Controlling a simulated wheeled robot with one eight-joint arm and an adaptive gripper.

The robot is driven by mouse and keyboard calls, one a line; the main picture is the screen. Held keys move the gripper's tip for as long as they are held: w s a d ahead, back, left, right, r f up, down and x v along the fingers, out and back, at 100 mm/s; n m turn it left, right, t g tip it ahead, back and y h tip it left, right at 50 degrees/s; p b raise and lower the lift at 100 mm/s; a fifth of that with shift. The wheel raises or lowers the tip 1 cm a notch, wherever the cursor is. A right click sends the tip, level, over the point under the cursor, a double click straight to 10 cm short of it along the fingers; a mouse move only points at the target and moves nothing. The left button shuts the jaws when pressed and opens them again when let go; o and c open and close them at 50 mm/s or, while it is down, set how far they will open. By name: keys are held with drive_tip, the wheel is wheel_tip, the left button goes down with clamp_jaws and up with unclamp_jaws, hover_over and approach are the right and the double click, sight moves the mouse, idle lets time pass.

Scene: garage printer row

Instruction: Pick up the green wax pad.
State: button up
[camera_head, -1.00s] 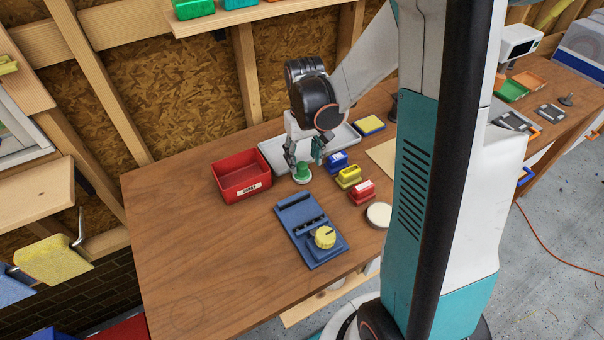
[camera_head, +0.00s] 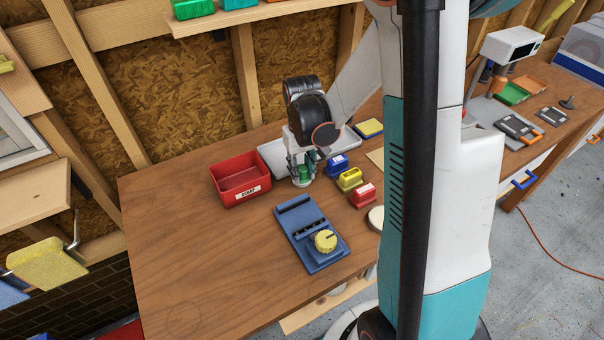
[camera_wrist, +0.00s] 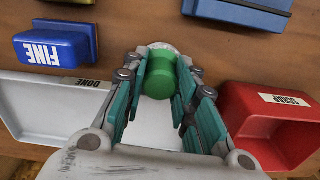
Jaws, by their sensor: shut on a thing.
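The green wax pad (camera_head: 304,172) is a small round green piece with a pale base, on the wooden bench in front of the white tray. My gripper (camera_head: 303,178) is down around it in the head view, partly hiding it. In the wrist view the green wax pad (camera_wrist: 159,74) sits between the fingers of my gripper (camera_wrist: 162,80), which are shut on it. Its pale base shows beyond the green part. I cannot tell whether it is lifted off the bench.
A red SCRAP bin (camera_head: 239,181) stands left of my gripper, and a white DONE tray (camera_head: 272,158) behind it. Blue (camera_head: 337,163), yellow (camera_head: 349,180) and red (camera_head: 363,196) labelled blocks stand to the right. A blue device with a yellow knob (camera_head: 325,241) lies in front.

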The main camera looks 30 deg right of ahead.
sight(302, 168)
wheel_tip(302, 168, up, 20)
drive_tip(key=p, duration=0.5)
drive_tip(key=shift+p, duration=0.35)
drive_tip(key=shift+o, duration=0.6)
drive_tip(key=shift+c, duration=0.2)
